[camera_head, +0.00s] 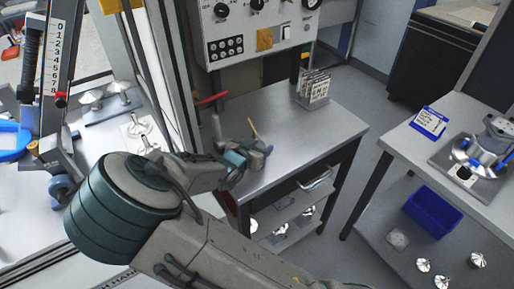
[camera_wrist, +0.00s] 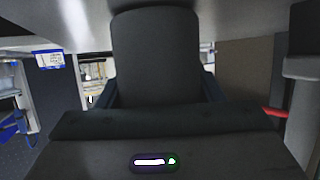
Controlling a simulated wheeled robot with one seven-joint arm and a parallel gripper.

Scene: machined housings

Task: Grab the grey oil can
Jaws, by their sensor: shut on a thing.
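The grey oil can shows in the head view as a small grey body with a thin yellow-tipped spout (camera_head: 253,131), over the left part of the metal bench. My gripper (camera_head: 248,158) reaches it from the left and is shut on it; the fingers and wrist hide much of the can. I cannot tell whether the can touches the bench top.
The bench top (camera_head: 300,130) is clear to the right, with a card rack (camera_head: 314,88) at its back. A control panel (camera_head: 255,30) stands behind, with a red handle (camera_head: 212,98) below it. A right-hand table (camera_head: 400,142) bears a housing (camera_head: 490,150) and a blue-edged sign (camera_head: 429,122).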

